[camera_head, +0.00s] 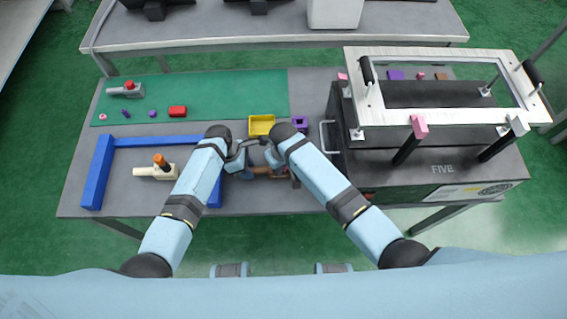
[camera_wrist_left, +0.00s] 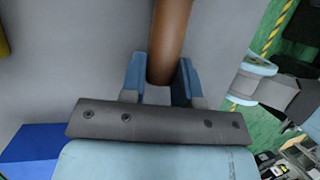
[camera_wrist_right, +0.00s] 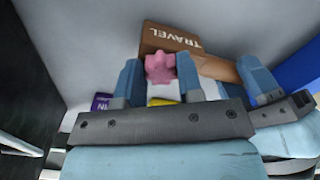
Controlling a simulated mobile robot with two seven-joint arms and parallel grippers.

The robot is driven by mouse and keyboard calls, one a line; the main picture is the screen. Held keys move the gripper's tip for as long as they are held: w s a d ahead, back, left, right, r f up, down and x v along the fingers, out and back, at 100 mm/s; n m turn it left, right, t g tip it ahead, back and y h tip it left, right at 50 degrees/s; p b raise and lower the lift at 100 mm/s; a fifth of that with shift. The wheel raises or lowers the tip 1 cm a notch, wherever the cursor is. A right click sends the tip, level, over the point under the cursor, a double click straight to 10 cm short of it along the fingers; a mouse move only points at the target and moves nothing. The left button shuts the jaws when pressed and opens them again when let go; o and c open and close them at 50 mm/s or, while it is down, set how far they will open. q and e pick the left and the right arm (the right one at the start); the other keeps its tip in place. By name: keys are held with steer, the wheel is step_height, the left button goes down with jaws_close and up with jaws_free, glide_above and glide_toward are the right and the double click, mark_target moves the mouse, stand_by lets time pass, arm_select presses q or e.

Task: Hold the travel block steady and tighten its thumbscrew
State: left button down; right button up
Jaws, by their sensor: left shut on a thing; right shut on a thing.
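The brown travel block (camera_wrist_right: 168,38), lettered "TRAVEL", shows in the right wrist view. In the head view (camera_head: 278,177) it is at the table's front edge, partly hidden by my arms. Its pink, lobed thumbscrew (camera_wrist_right: 160,68) sits between the fingers of my right gripper (camera_wrist_right: 160,84), which is shut on it. My left gripper (camera_wrist_left: 159,82) is shut on a brown round bar (camera_wrist_left: 170,35), apparently the block's handle. In the head view my left gripper (camera_head: 246,172) is low over the table at the block's left end. The screw's shaft is hidden.
A yellow tray (camera_head: 262,125) and a purple block (camera_head: 300,123) lie just behind my grippers. A blue frame (camera_head: 102,165) and a lever fixture (camera_head: 157,170) stand left. A large dark press (camera_head: 420,165) blocks the right side. The green mat (camera_head: 225,90) is mostly clear.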

steer(key=o, duration=0.9)
steer(key=shift+o, duration=0.2)
steer(key=shift+r, duration=0.1)
step_height(320, 180, up, 12)
